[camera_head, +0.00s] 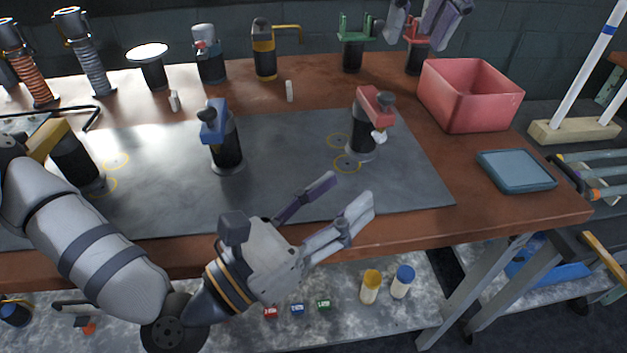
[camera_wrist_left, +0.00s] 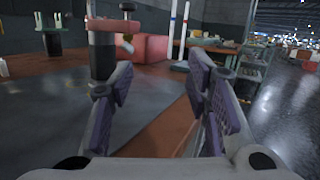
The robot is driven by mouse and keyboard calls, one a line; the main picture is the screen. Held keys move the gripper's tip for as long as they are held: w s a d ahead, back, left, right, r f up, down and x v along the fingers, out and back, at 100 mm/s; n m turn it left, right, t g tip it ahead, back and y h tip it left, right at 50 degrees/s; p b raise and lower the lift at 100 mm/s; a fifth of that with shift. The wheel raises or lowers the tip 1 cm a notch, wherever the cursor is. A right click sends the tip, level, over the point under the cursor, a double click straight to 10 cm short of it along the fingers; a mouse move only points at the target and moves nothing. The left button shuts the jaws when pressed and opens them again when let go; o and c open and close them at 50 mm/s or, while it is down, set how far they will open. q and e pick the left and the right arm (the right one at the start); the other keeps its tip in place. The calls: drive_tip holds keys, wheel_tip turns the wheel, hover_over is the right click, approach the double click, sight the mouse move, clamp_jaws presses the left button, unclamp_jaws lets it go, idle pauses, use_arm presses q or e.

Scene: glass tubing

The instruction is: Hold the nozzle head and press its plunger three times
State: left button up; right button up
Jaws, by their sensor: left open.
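The likely nozzle head is the red-topped unit (camera_head: 375,103) at the right of the grey mat, on a dark cylindrical body, with a dark knob on top and a white nozzle. It also shows in the left wrist view (camera_wrist_left: 115,30), upright beyond my fingers and left of centre. My left gripper (camera_head: 345,197) is open and empty, in front of and apart from the unit, near the table's front edge. Its fingers also show in the wrist view (camera_wrist_left: 160,90). My right gripper (camera_head: 420,35) shows only its fingers at the top right; they are spread and look empty.
A blue-topped unit (camera_head: 215,125) and a yellow-topped unit (camera_head: 48,141) stand on the grey mat (camera_head: 285,190). A red bin (camera_head: 470,105) and a blue tray (camera_head: 515,170) are at right. Coils, posts and fork stands line the back. Mat space between the units is clear.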

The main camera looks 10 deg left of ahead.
use_arm(q)
drive_tip(key=shift+n+t+y, duration=0.5)
drive_tip(key=shift+t+y, duration=0.2)
drive_tip(key=w, duration=0.1)
drive_tip(key=w+a+r, duration=0.1)
drive_tip(key=w+a, duration=0.1)
drive_tip(key=shift+w+r, duration=0.2)
drive_tip(key=shift+w, duration=0.15)
drive_tip(key=g+y, duration=0.1)
approach(357, 129)
drive_tip(key=shift+r+m, duration=0.4)
drive_tip(key=shift+w+d+g, duration=0.15)
drive_tip(key=shift+w+g, duration=0.15)
drive_tip(key=shift+w, duration=0.05)
drive_tip(key=x, duration=1.1)
drive_tip(key=shift+w+f, duration=0.15)
drive_tip(key=shift+f, duration=0.1)
